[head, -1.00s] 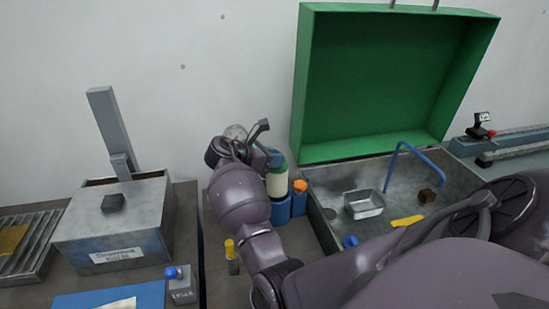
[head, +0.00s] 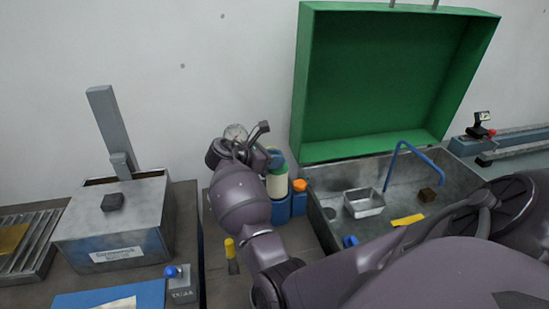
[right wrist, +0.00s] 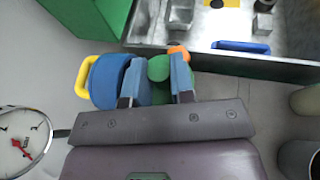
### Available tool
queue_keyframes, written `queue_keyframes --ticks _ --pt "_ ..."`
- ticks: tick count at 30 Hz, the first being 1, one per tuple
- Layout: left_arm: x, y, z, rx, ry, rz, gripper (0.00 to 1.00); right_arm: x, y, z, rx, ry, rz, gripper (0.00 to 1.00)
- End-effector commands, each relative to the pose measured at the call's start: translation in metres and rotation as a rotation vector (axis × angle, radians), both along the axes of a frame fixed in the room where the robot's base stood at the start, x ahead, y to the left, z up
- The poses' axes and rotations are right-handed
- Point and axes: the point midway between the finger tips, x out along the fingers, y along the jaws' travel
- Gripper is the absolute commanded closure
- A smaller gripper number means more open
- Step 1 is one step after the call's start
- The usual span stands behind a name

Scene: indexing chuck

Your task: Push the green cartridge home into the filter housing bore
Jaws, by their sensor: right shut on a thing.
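The green cartridge (right wrist: 158,68) is between the two fingers of my right gripper (right wrist: 156,84) in the right wrist view. The gripper is shut on it. In the head view my right gripper (head: 274,157) is behind my wrist, partly hidden, above a cream section (head: 276,184) and a blue body (head: 281,212) that seems to be the filter housing. The bore is hidden, so I cannot tell how deep the cartridge sits. My left gripper is not in view.
An orange-capped blue bottle (head: 299,195) stands close on the right. A round gauge (head: 236,132) is behind my wrist. A blue round part with a yellow handle (right wrist: 83,78) lies beside the fingers. A yellow-topped tool (head: 230,250) stands in front.

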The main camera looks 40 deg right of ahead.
Motion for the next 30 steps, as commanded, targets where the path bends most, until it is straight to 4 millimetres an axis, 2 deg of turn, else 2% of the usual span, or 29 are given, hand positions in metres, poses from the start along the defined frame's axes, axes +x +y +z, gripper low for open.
queue_keyframes --ticks 30 --pt "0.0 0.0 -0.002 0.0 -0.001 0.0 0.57 0.0 0.0 -0.021 0.0 0.001 0.0 1.0"
